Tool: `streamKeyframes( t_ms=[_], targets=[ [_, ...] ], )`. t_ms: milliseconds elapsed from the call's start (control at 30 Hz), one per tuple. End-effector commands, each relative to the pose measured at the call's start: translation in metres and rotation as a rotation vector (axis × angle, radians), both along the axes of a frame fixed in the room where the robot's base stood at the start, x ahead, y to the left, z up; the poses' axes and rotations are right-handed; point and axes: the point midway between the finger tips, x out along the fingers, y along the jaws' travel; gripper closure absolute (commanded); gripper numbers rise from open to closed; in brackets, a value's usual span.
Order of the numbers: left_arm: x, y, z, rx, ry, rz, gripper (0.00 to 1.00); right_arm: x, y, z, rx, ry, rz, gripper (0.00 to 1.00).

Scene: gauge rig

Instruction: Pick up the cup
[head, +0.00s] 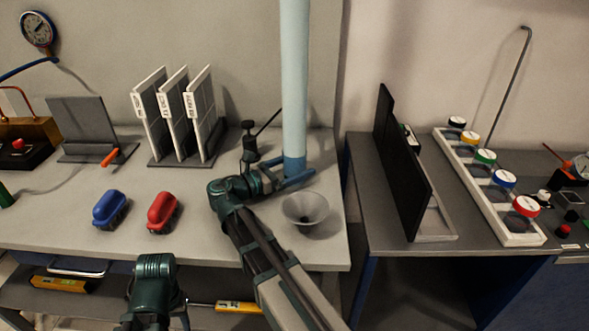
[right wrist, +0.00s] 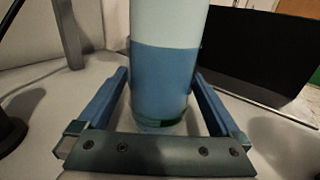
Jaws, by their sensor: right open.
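A tall pale blue cylinder with a darker blue lower band (head: 294,164) stands upright near the table's right edge; its top is out of view. It also shows in the right wrist view (right wrist: 166,85). I cannot tell whether this is the cup. A grey funnel-shaped vessel (head: 305,208) stands just in front of it. My right gripper (head: 292,178) is open, with its blue fingers on either side of the cylinder's lower band. My left gripper's jaws are not in view.
A black stand (head: 250,150) with a thin rod is left of the cylinder. A rack of white panels (head: 178,120), a blue brush (head: 110,208) and a red brush (head: 163,212) lie further left. A dark upright panel (head: 402,165) stands on the right bench, across a gap.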

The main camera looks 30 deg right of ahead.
Motion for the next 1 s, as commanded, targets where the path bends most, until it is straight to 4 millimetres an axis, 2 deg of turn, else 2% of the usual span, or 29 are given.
streamKeyframes(
  t_ms=[100,133,533,833,1000],
  targets=[
    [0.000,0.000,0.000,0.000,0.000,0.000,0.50,0.000,0.000,0.000,0.000,0.000,0.000,0.00],
    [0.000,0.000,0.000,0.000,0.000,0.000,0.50,0.000,0.000,0.000,0.000,0.000,0.000,0.04],
    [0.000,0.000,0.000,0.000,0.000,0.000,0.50,0.000,0.001,0.000,0.000,0.000,0.000,0.75],
    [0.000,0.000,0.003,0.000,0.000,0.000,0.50,0.000,0.001,0.003,0.000,0.000,0.000,0.75],
    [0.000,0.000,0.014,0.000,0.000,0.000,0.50,0.000,0.001,0.014,0.000,0.000,0.000,0.75]
  ],
)
